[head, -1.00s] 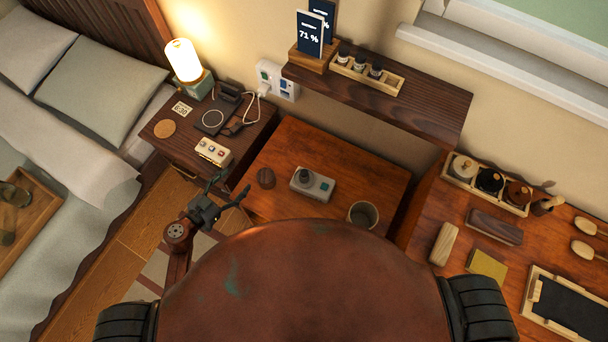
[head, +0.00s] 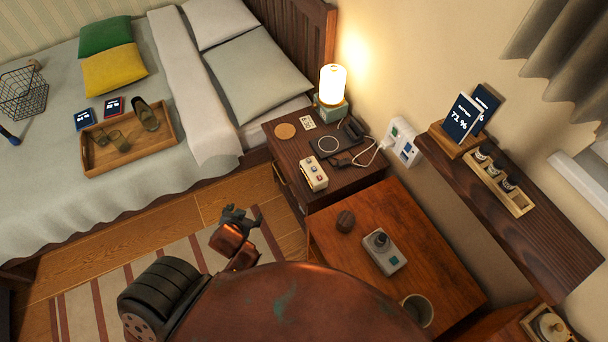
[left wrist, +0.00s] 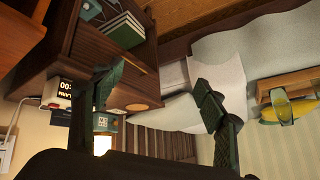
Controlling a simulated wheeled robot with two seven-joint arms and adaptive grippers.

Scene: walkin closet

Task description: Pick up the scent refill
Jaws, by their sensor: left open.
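Small dark-capped bottles (head: 495,168) stand in a wooden rack (head: 519,208) on the wall shelf. They look like scent refills, but their labels are too small to read. A grey device with a dark round top (head: 382,252) sits on the lower table; I cannot tell whether that top is a refill. My left gripper (head: 238,214) is over the floor left of that table, apart from these things. In the left wrist view it is open and empty (left wrist: 160,75), facing the nightstand and bed. My right gripper is not in view.
The nightstand (head: 290,152) holds a lit lamp (head: 332,88), a cream box with buttons (head: 313,173) and a cable. The bed carries a wooden tray (head: 170,145). Striped rug floor is open.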

